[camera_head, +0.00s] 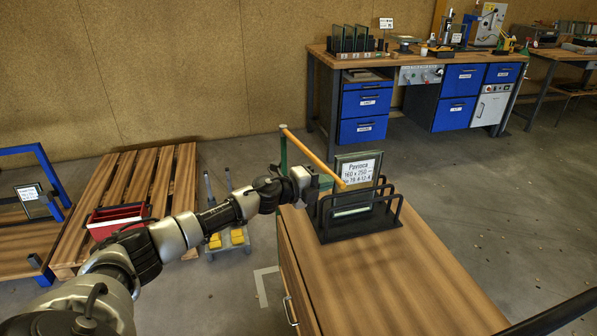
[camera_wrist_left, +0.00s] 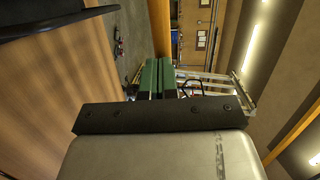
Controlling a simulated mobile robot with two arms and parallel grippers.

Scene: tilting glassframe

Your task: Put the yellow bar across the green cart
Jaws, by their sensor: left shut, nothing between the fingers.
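The yellow bar (camera_head: 312,155) slants from upper left to lower right beside the glass rack in the head view. Its far end is at the top of a green upright (camera_head: 283,152); I cannot tell whether they touch. A low cart (camera_head: 224,242) with thin uprights and yellow blocks stands on the floor left of the wooden cabinet; my arm hides part of it, and whether the green upright belongs to it is unclear. My left gripper (camera_head: 325,182) is shut and empty, close to the bar's near end. Its green fingers (camera_wrist_left: 158,78) show together in the wrist view. My right gripper is out of view.
A black rack (camera_head: 345,228) with a labelled glass pane (camera_head: 357,172) stands on the wooden cabinet (camera_head: 400,270), close to my gripper. A pallet (camera_head: 150,180) with a red bin (camera_head: 117,218) is at left. A workbench (camera_head: 420,62) is behind. The cabinet's front top is clear.

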